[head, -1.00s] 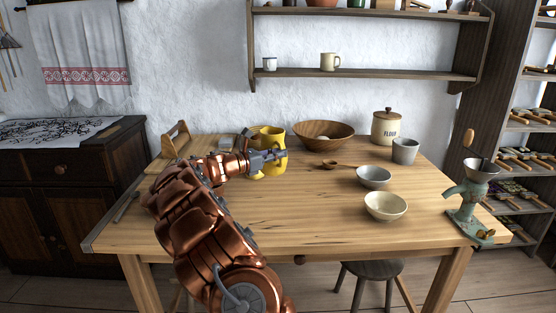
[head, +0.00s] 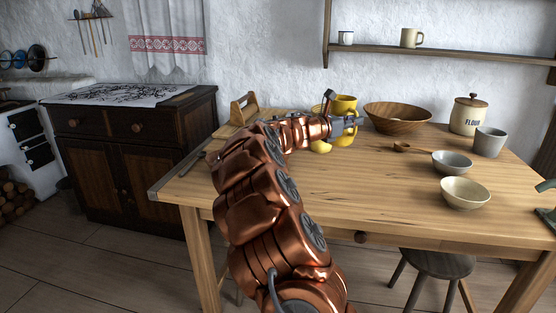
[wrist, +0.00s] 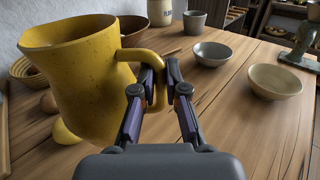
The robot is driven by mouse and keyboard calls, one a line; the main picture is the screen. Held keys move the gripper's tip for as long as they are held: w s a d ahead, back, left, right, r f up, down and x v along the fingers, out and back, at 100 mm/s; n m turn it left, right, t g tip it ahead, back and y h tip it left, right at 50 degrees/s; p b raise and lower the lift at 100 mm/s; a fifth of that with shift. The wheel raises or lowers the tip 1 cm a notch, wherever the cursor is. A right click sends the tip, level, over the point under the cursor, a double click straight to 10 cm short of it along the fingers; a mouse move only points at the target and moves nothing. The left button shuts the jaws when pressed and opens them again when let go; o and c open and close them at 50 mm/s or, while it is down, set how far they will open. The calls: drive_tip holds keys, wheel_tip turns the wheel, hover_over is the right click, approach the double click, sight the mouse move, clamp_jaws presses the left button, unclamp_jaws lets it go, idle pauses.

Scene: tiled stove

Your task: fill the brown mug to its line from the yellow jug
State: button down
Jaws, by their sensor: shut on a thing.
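The yellow jug (head: 347,104) stands upright, by its look, near the back of the wooden table, partly hidden by my arm. In the wrist view the jug (wrist: 85,75) fills the left side, with its handle toward me. I cannot tell whether the jug's base touches the table. The jug's contents are hidden.
A wooden bowl (head: 398,118), a flour canister (head: 468,116), a grey cup (head: 489,142), a wooden spoon (head: 403,147), a grey bowl (head: 452,162) and a cream bowl (head: 465,193) stand to the right. A dark cabinet (head: 130,150) is left. The table's front middle is clear.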

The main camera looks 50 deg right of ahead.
drive_tip(key=s+a+f+n+t+b, duration=0.1)
drive_tip(key=a+f+n+t+b, duration=0.2)
drive_tip(key=b, duration=0.8)
drive_tip(key=s+a+f+n+t+h+b, duration=0.1)
drive_tip(key=a+f+n+t+b, duration=0.2)
drive_tip(key=a+t+b, duration=0.3)
drive_tip(key=shift+s+a+f+n+t+b, duration=0.35)
drive_tip(key=shift+a+f+b, duration=0.4)
drive_tip(key=shift+a+b, duration=1.4)
drive_tip(key=shift+d+r+b, duration=0.1)
drive_tip(key=shift+d+b, duration=0.2)
drive_tip(key=shift+d, duration=0.15)
